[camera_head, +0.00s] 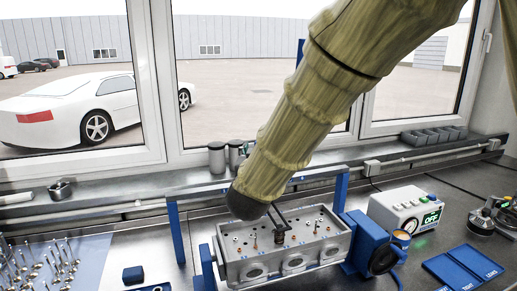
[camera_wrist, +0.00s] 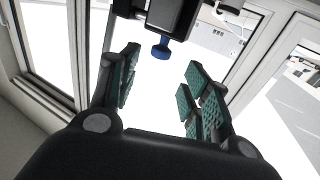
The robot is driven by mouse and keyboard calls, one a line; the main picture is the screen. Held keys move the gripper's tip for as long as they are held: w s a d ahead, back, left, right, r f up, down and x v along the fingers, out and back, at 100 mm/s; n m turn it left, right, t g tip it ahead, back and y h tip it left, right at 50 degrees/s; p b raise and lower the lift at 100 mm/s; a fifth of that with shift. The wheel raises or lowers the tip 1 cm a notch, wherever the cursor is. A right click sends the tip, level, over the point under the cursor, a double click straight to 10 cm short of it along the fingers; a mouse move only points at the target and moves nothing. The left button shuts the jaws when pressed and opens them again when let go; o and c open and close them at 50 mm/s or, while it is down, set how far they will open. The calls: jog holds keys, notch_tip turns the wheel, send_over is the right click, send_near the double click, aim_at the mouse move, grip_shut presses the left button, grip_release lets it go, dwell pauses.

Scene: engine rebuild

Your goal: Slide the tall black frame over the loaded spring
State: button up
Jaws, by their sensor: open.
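An open-sided black frame (camera_head: 284,216) shows above the grey cylinder head (camera_head: 243,271), just right of my arm's dark end. Its lower part is near a small dark spring (camera_head: 278,238) standing in the cylinder head. I cannot tell whether the frame is around the spring or behind it. My gripper (camera_wrist: 162,82) is open in the wrist view, with green ribbed pads apart and nothing between them. It is hidden behind the arm's end in the head view. A black part with a blue knob (camera_wrist: 160,51) shows beyond the pads; I cannot tell what it is.
A blue stand (camera_head: 176,232) holds the cylinder head. A white box with a green display (camera_head: 408,209) and a blue tray (camera_head: 462,266) are to the right. Several valves (camera_head: 45,265) are at left. Two grey cylinders (camera_head: 217,158) stand on the sill.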

jog(key=shift+s, duration=2.3)
